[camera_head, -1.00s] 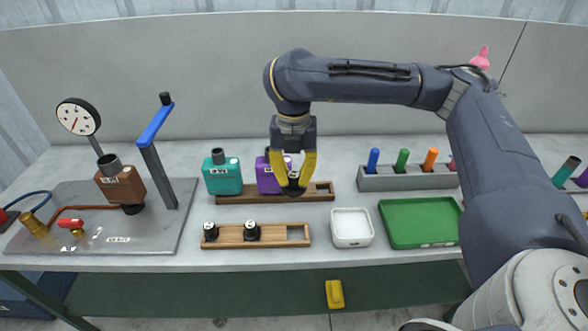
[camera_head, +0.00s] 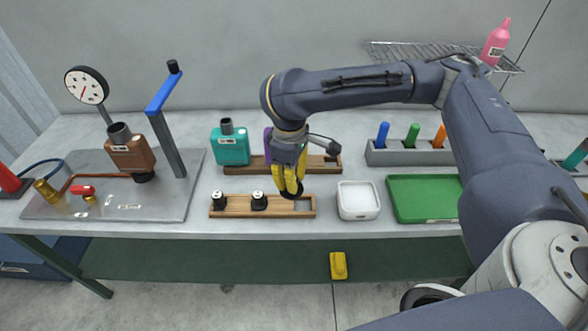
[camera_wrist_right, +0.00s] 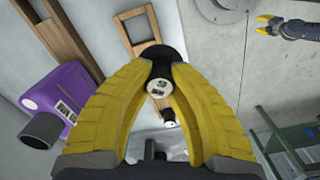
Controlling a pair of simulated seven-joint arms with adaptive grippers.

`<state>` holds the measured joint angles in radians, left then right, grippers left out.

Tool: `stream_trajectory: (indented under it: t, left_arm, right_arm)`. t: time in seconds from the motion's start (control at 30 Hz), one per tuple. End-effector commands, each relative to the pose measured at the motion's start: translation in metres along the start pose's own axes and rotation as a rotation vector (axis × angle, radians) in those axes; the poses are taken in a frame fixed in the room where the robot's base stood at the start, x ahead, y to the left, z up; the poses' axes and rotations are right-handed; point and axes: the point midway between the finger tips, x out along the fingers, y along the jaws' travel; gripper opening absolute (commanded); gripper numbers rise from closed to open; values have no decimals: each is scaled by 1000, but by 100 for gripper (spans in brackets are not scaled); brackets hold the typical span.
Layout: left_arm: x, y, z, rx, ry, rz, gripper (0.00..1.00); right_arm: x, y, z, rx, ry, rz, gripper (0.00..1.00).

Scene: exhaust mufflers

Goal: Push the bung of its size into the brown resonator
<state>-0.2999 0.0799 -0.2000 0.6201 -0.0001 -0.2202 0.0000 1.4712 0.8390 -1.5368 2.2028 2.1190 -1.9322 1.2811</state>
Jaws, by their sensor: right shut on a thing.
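The brown resonator (camera_head: 130,155) sits at the left on a grey metal plate, a dark round neck on its top. My right gripper (camera_head: 290,190) is over the right part of the front wooden rack (camera_head: 232,212). It is shut on a black bung (camera_wrist_right: 161,62) with a pale printed end, held between the yellow fingers in the wrist view. Two other black bungs, the left one (camera_head: 219,200) and the middle one (camera_head: 259,201), stand in the rack. My left gripper (camera_wrist_right: 268,25) shows small in the wrist view, its yellow fingers apart.
A teal resonator (camera_head: 230,149) and a purple one (camera_wrist_right: 62,100) stand on the back rack. A blue-handled lever post (camera_head: 166,130) and a gauge (camera_head: 87,86) flank the brown resonator. A white tray (camera_head: 358,213) and a green tray (camera_head: 398,212) lie right.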

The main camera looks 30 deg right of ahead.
Motion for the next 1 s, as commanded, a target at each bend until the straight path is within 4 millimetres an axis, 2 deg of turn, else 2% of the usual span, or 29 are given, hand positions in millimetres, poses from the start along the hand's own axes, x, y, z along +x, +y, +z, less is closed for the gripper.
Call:
stream_trajectory:
  t: [0.2,0.43,0.63,0.97,1.0]
  left_arm:
    - [0,0,0,0,0,0,44]
    - [0,0,0,0,0,0,44]
    - [0,0,0,0,0,0,44]
    - [0,0,0,0,0,0,44]
    - [0,0,0,0,0,0,42]
  right_arm:
    - [14,-10,-1,348,2,-3,0]
    - [24,-16,-2,598,4,-5,0]
    - [27,-18,-2,694,4,-8,0]
    - [28,-18,-2,710,4,-8,0]
    - [28,-18,-2,710,4,-8,0]
